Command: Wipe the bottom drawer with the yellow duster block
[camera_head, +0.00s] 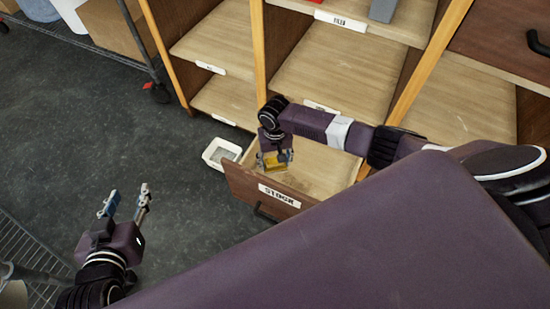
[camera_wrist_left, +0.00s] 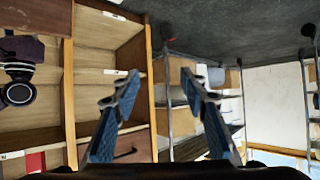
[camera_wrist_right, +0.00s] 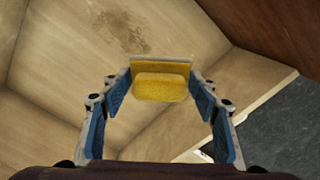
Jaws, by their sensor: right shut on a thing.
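The bottom drawer (camera_head: 318,172) is pulled out of the shelf unit, with a lettered label on its front. My right gripper (camera_head: 275,160) reaches down into the drawer, shut on the yellow duster block (camera_head: 272,161). In the right wrist view the block (camera_wrist_right: 160,86) sits between the blue-padded fingers (camera_wrist_right: 158,100). A brown dirt patch (camera_wrist_right: 125,32) shows on the pale wooden surface beyond the block. Whether the block touches the drawer floor I cannot tell. My left gripper (camera_head: 125,203) is open and empty over the dark floor, away from the drawer.
A small white bin (camera_head: 220,154) stands on the floor left of the drawer. The wooden shelf unit (camera_head: 260,70) rises behind it. Wire racks stand at the upper left and lower left (camera_head: 30,255). The floor (camera_head: 90,110) between is clear.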

